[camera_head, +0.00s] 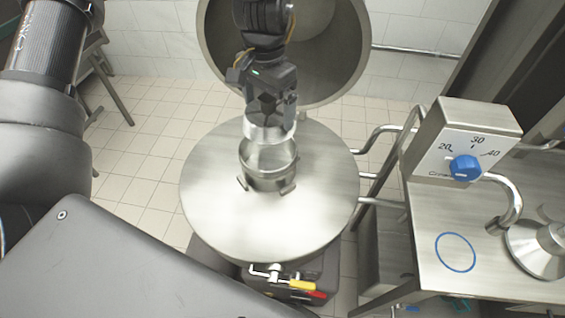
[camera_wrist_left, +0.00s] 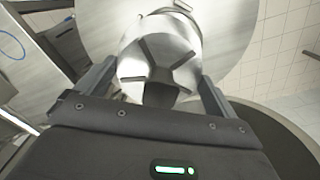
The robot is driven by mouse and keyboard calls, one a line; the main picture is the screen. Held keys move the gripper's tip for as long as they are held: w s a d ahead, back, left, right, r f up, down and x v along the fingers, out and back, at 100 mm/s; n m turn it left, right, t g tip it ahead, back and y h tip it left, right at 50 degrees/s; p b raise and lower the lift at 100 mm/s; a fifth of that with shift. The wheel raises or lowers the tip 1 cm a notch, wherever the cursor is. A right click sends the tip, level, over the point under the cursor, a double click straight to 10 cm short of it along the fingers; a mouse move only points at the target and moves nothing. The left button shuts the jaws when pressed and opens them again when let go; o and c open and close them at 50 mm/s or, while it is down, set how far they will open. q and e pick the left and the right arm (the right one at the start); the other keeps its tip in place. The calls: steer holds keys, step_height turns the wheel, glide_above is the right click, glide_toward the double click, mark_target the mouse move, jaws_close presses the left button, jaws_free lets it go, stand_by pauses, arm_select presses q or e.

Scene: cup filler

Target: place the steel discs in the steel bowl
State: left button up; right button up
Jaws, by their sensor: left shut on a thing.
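A steel disc (camera_head: 268,132) with dark radial strips is held between the fingers of my left gripper (camera_head: 270,115). It also shows in the left wrist view (camera_wrist_left: 132,66), between the two fingers. The steel bowl (camera_head: 266,165), an upright round vessel with small brackets at its foot, stands on the round steel tabletop (camera_head: 225,205). The held disc is right above the bowl's mouth; I cannot tell whether it touches the rim. The bowl's wall shows behind the disc in the left wrist view (camera_wrist_left: 178,24). The bowl's inside is mostly hidden. My right gripper is not in view.
A large open steel drum (camera_head: 350,50) stands behind the table. On the right are a control box with a blue knob (camera_head: 465,168), pipes, and a steel counter (camera_head: 480,275) with a blue ring mark (camera_head: 455,252).

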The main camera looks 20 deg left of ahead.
mark_target(272, 116)
arm_select(q)
steer(key=m, duration=0.1)
steer(key=s+d+m, duration=0.1)
steer(key=shift+r+m, duration=0.1)
steer(key=shift+m, duration=0.2)
steer(key=d+m, duration=0.1)
steer(key=m, duration=0.2)
steer(key=s+d+m, duration=0.1)
steer(key=m, duration=0.3)
steer(key=s+d+m, duration=0.1)
steer(key=m, duration=0.2)
steer(key=shift+d, duration=0.25)
steer(key=s+d+m, duration=0.4)
steer(key=m, duration=1.3)
steer(key=w+a+f, duration=0.1)
steer(key=w+a, duration=0.1)
steer(key=w+a+f+p, duration=0.1)
steer(key=w+a+f, duration=0.1)
steer(key=w+a+f+p, duration=0.1)
steer(key=w+a, duration=0.1)
steer(key=a, duration=0.1)
steer(key=shift+f, duration=0.2)
steer(key=w+a+f+p, duration=0.1)
steer(key=w+a+f, duration=0.2)
steer(key=f, duration=0.6)
steer(key=shift+a+p, duration=0.15)
steer(key=shift+p, duration=0.15)
